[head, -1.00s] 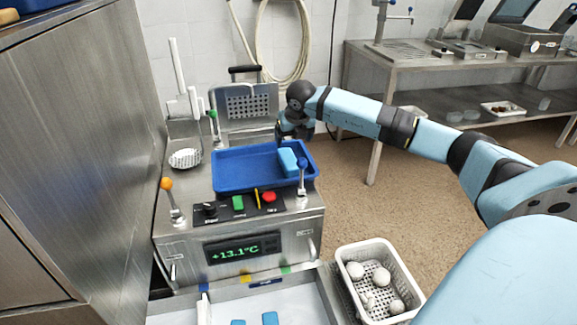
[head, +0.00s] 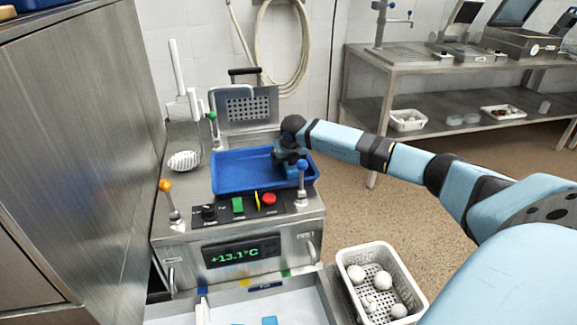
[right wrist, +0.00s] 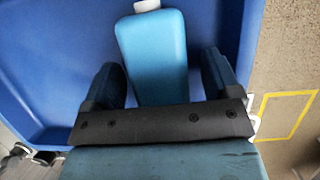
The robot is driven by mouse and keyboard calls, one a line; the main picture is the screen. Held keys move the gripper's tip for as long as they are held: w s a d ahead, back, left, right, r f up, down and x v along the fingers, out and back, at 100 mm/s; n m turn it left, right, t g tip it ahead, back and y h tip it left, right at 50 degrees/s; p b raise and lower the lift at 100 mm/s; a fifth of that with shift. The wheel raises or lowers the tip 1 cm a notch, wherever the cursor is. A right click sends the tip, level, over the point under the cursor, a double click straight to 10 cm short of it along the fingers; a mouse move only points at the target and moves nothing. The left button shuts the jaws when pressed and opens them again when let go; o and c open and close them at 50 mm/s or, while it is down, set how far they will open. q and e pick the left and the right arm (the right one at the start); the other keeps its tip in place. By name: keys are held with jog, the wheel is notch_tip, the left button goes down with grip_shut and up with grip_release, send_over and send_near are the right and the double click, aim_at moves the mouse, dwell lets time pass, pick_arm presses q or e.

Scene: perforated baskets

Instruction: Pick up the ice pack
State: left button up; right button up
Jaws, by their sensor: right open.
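The ice pack (right wrist: 153,45) is a light blue block with a white cap, lying in the blue tray (head: 235,178) on top of the steel machine. In the head view it is mostly hidden by my right gripper. My right gripper (right wrist: 160,75) is open, with one dark finger on each side of the ice pack's near part. It also shows in the head view (head: 289,165), low over the tray's right part. I cannot tell whether the fingers touch the pack. My left gripper is not in view.
Levers with a blue knob (head: 301,166) and an orange knob (head: 165,185) stand at the machine's front corners. A white perforated basket (head: 403,262) with several white balls is at front right. A raised perforated lid (head: 248,108) stands behind the tray.

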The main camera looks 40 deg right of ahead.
jog(key=shift+f, duration=0.15)
jog(key=shift+c, duration=0.5)
jog(key=c, duration=1)
jog(key=shift+c, duration=0.2)
notch_tip(320, 180, up, 20)
jog(key=p, duration=0.2)
jog(key=shift+r, duration=0.2)
